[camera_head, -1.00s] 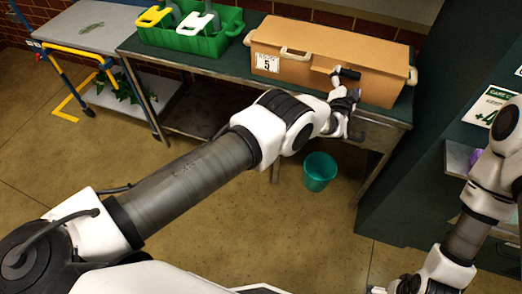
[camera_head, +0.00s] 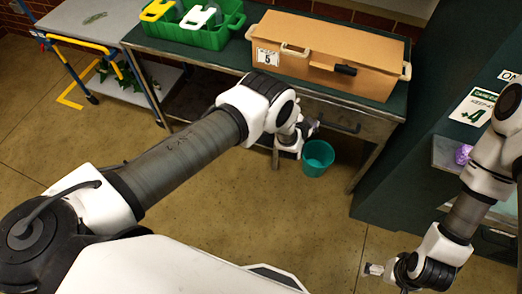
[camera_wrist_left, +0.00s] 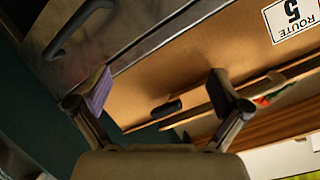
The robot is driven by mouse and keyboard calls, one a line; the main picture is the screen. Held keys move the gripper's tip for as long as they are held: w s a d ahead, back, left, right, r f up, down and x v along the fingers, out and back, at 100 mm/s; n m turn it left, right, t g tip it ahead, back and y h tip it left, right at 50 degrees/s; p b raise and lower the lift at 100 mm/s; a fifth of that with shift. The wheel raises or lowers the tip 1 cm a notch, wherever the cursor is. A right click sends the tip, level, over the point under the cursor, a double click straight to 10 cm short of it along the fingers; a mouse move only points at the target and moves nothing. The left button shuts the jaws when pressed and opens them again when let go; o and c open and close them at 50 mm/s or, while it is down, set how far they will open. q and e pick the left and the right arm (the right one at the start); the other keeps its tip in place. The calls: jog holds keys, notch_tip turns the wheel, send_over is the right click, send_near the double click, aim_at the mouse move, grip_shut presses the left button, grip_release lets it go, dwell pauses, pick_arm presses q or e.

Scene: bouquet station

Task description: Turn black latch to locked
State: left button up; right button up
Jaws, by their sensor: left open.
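The black latch (camera_head: 345,70) lies about level on the front of the long tan crate (camera_head: 370,50), at the right end of a wooden bar. In the left wrist view the black latch (camera_wrist_left: 166,108) shows between the fingers, beyond them. My left gripper (camera_head: 309,127) is open and empty, below and in front of the crate, apart from the latch. My right gripper (camera_head: 372,270) is low at the right, far from the crate; its jaws are too small to read. Any lock marking by the latch cannot be made out.
The crate stands on a green-topped bench (camera_head: 225,62) with a drawer handle (camera_head: 340,124) below its top. A green caddy (camera_head: 205,35) stands at the left. A teal bin (camera_head: 318,157) is on the floor near my left gripper. A dark green cabinet is at the right.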

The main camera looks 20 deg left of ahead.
pick_arm(q)
jog(key=s+a+f+n+g+b, duration=0.2)
jog(key=s+a+f+g, duration=0.3)
jog(key=s+a+f, duration=0.3)
jog(key=s+a, duration=0.3)
jog(key=s, duration=0.4)
jog(key=shift+f+g+y+b, duration=0.2)
jog(key=shift+g+y+b, duration=0.1)
jog(key=shift+g+y, duration=0.1)
jog(key=shift+a, duration=0.1)
jog(key=s+a+n+g+b, duration=0.2)
jog(key=s+a+g+b, duration=0.15)
jog(key=s+a, duration=0.4)
jog(key=s+d+r+n+g, duration=0.1)
jog(key=s+n+g, duration=0.1)
jog(key=s, duration=0.9)
jog(key=s+d+r+n+g, duration=0.1)
jog(key=s+r+g, duration=0.1)
jog(key=s, duration=0.9)
jog(key=shift+s+r+n+g+h, duration=0.2)
jog(key=shift+r+n+g+h, duration=0.1)
jog(key=shift+n+g+h, duration=0.15)
